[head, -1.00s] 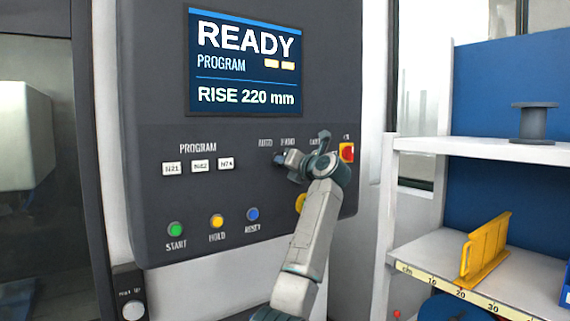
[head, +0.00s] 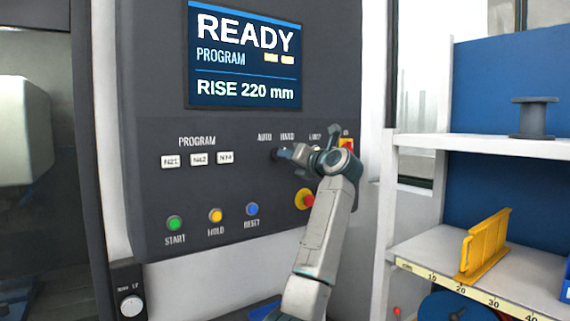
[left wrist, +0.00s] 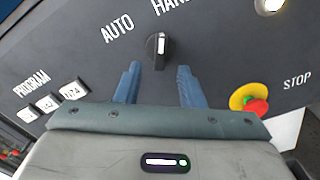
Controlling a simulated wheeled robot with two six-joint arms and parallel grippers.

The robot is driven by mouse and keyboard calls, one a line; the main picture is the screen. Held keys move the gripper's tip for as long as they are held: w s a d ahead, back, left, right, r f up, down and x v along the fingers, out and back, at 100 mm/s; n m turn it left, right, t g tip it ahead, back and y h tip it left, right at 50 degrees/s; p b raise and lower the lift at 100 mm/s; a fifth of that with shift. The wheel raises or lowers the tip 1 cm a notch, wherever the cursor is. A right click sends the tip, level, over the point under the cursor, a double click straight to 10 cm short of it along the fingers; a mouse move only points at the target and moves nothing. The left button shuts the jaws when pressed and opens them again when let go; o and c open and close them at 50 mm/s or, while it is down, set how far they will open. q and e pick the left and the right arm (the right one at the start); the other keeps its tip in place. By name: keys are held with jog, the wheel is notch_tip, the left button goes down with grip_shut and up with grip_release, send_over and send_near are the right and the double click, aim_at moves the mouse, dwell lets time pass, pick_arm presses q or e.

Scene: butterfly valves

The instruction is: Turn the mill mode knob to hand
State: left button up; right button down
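The mode knob (left wrist: 157,50) is small and black with a white mark, under the AUTO and HAND labels. In the left wrist view its mark points up the picture, closer to the direction of HAND (left wrist: 174,5) than of AUTO (left wrist: 117,27). My left gripper (left wrist: 158,70) is open, with one blue finger on each side of the knob's lower end. The knob shows just beyond the fingertips, and I see no contact. In the head view my left gripper (head: 285,153) is at the panel, largely hiding the knob. My right gripper is not in view.
The red and yellow stop button (left wrist: 250,100) is right of the fingers. Program buttons (head: 198,159) and the START, HOLD and RESET buttons are to the left. The screen (head: 245,55) reads READY. A shelf (head: 480,147) stands at the right.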

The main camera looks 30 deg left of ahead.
pick_arm(q)
jog(key=b+v, duration=0.2)
jog(key=v, duration=0.5)
jog(key=shift+d+f, duration=0.1)
